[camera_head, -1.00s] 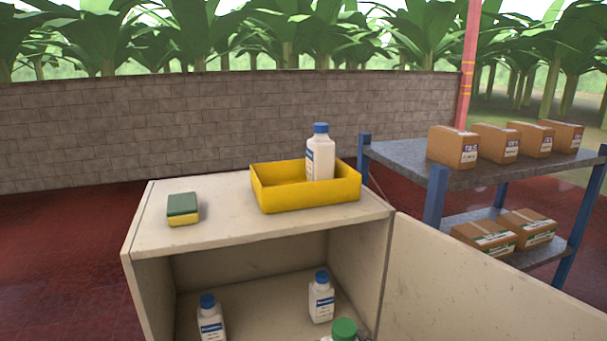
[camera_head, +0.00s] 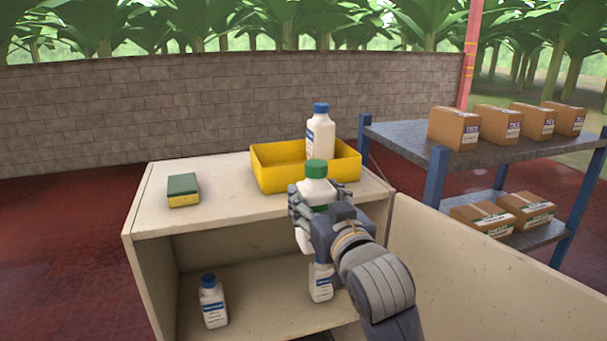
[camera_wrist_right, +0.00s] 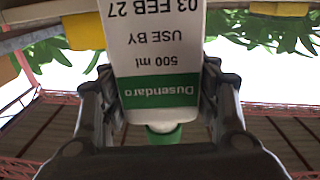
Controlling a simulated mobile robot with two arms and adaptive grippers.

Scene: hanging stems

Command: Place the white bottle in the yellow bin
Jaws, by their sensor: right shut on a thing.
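A white bottle with a green cap (camera_head: 317,187) is held upright by my right gripper (camera_head: 313,205). Its white and green label shows upside down and close in the right wrist view (camera_wrist_right: 155,55), with gripper fingers on both sides. The yellow bin (camera_head: 278,181) stands on top of the cabinet, just behind the held bottle, which hides part of its front wall. A white bottle with a blue cap (camera_head: 320,138) stands upright in the bin's right part. My left gripper is out of view.
Blue-capped bottles stand on the cabinet's inner shelf, one at left (camera_head: 213,304) and one partly hidden behind my right arm (camera_head: 319,284). A green and yellow sponge (camera_head: 183,190) lies on the cabinet top (camera_head: 225,200). A rack (camera_head: 400,145) with brown boxes stands at right.

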